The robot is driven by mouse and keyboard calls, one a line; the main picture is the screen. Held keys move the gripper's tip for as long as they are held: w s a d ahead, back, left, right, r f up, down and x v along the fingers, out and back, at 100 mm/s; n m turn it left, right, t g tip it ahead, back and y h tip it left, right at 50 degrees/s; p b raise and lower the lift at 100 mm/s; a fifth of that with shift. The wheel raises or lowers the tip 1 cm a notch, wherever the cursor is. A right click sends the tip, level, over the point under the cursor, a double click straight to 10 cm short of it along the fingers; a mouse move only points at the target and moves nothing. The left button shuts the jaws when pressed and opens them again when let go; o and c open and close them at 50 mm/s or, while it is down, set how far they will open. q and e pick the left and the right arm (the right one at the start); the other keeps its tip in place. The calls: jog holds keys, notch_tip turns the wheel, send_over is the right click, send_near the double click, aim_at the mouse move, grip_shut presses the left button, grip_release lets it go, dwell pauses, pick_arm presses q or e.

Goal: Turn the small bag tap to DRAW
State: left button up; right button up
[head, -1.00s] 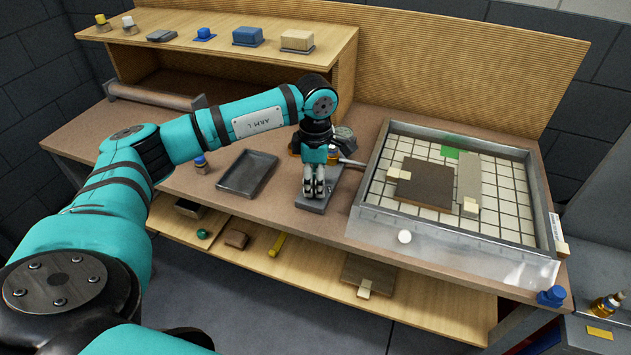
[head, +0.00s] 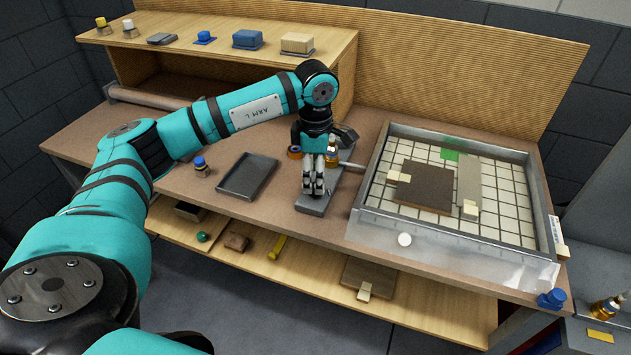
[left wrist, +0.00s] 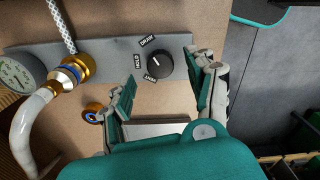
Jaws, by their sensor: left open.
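The small bag tap is a round black knob (left wrist: 159,65) on a grey plate (left wrist: 112,62), seen in the left wrist view. Labels around it read DRAW, HOLD and a third word at the lower side that is hard to read. A small pale mark shows on the knob, but which label it points at is unclear. My left gripper (left wrist: 171,66) is open, with one finger on each side of the knob, apart from it in the picture. In the head view my left gripper (head: 313,190) hangs over the plate (head: 310,205) and hides the knob. My right gripper is not in view.
A gauge (left wrist: 18,74), a brass fitting (left wrist: 68,75) with a braided hose, and a white hose (left wrist: 30,135) sit beside the tap. An empty dark tray (head: 247,176) lies left of the plate. The gridded bag frame (head: 380,222) stands to the right.

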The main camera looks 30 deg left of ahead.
pick_arm(q)
notch_tip(320, 180, up, 9)
jog(key=shift+f, duration=0.1)
dwell(0.7)
